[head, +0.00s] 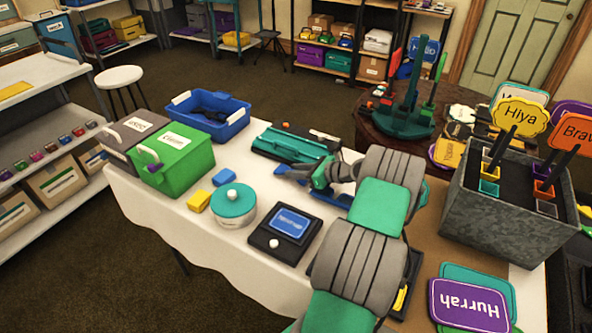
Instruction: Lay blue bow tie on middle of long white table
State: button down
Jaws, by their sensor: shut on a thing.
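The long white table (190,225) runs from the left toward the lower right, with a wavy front edge. My arm reaches over it from the bottom of the head view. My gripper (287,170) is above the table's far half, close to a teal and black device.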

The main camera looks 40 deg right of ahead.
jog(key=shift+f, duration=0.35)
jog(key=c, duration=1.2)
grip_release()
jog(key=shift+s, duration=0.1)
jog(key=shift+r, duration=0.35)
jog(key=v, duration=1.2)
jog(key=shift+r+p, duration=0.3)
